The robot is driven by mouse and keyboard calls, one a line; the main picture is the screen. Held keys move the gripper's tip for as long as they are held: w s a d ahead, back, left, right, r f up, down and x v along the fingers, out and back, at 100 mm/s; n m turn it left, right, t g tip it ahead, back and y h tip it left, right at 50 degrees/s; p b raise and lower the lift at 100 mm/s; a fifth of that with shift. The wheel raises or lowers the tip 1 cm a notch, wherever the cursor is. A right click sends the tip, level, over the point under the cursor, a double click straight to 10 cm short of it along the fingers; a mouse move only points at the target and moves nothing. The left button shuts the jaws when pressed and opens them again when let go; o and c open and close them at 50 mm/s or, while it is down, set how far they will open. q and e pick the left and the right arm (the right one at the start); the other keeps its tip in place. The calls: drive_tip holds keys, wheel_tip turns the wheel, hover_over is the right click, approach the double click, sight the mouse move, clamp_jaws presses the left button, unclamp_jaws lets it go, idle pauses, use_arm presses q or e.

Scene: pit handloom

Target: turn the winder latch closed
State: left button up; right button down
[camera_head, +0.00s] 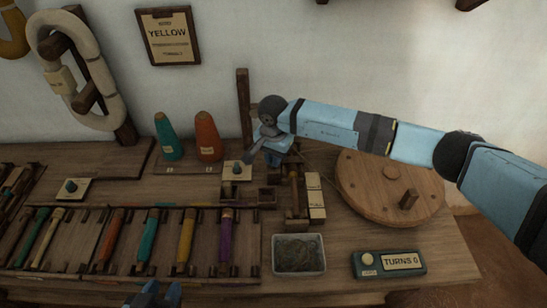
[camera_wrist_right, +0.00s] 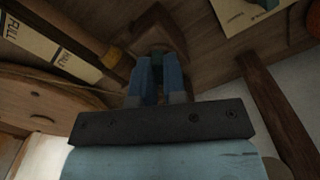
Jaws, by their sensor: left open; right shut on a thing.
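My right gripper (camera_head: 272,158) reaches down at the winder's back end. In the right wrist view my blue fingers (camera_wrist_right: 158,72) are close together on a small dark piece, which I take to be the winder latch (camera_wrist_right: 158,48). Most of the latch is hidden by the fingers, and I cannot tell its angle. My left gripper (camera_head: 155,295) is open and empty at the bottom edge, in front of the bobbin rack.
A large wooden wheel (camera_head: 370,180) with a peg lies right of the winder. A grey tray (camera_head: 298,255) and a "TURNS 0" counter (camera_head: 390,263) are in front. Green (camera_head: 168,137) and orange (camera_head: 208,138) cones stand behind left. Several coloured bobbins lie in the rack (camera_head: 175,270).

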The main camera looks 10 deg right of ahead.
drive_tip(key=m, duration=0.6)
drive_tip(key=shift+m, duration=0.3)
drive_tip(key=m+p, duration=0.1)
drive_tip(key=m, duration=0.3)
use_arm(q)
drive_tip(key=shift+a+r, duration=0.1)
drive_tip(key=shift+r, duration=0.05)
use_arm(e)
drive_tip(key=shift+m, duration=0.8)
drive_tip(key=c, duration=1.2)
unclamp_jaws()
use_arm(q)
drive_tip(key=shift+r, duration=0.1)
